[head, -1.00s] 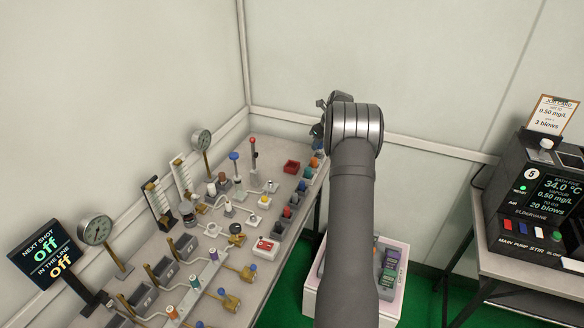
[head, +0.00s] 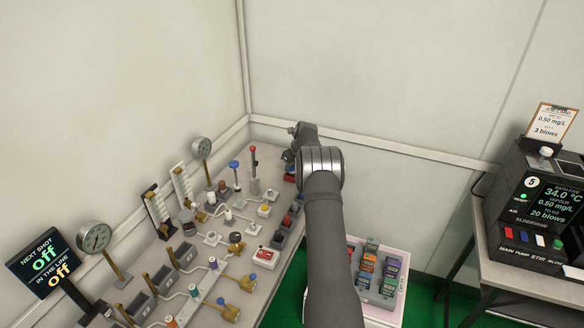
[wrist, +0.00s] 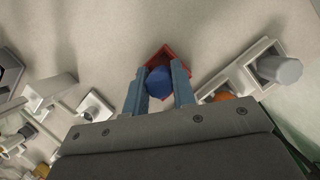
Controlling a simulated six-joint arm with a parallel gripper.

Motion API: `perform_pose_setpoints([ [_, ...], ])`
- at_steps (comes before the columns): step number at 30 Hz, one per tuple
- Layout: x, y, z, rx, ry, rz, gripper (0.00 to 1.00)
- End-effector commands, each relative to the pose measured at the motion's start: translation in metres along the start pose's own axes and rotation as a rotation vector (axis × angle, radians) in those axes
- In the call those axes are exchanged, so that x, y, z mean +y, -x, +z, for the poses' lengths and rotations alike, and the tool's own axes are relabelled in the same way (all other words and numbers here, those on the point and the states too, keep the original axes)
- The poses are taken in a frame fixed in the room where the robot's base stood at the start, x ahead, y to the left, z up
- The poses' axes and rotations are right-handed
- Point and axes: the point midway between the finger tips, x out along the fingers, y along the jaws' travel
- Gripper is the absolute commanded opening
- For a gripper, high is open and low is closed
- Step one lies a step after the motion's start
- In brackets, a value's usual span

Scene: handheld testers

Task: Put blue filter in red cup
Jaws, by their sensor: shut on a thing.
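In the wrist view, my gripper (wrist: 158,80) is shut on the blue filter (wrist: 158,84), a round blue piece held between its two blue-grey fingers. The red cup (wrist: 174,54), a square open-topped box, shows just beyond and partly behind the filter. The filter overlaps the cup's opening in this view; I cannot tell whether it is above the cup or partly inside. In the head view, only a strip of the red cup (head: 289,178) shows at the bench's far right end, and my wrist hides most of the gripper and the filter.
Grey sockets, one with an orange piece (wrist: 222,95) and one with a grey cylinder (wrist: 280,69), stand right of the cup in the wrist view. A red-topped lever (head: 253,168) stands left of it in the head view. Bare bench surface lies beyond the cup.

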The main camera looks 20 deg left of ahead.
Motion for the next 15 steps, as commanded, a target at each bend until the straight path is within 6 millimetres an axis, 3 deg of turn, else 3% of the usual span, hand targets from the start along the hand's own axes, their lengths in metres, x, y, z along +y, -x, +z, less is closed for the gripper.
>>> perform_pose_setpoints([
  [11,-0.0005,-0.0059,-0.0024,-0.001,0.0,-0.001,0.0],
  [12,-0.0005,-0.0066,-0.0027,-0.001,0.0,-0.001,0.26],
  [15,-0.0007,-0.0062,-0.0025,-0.002,0.0,-0.002,0.45],
])
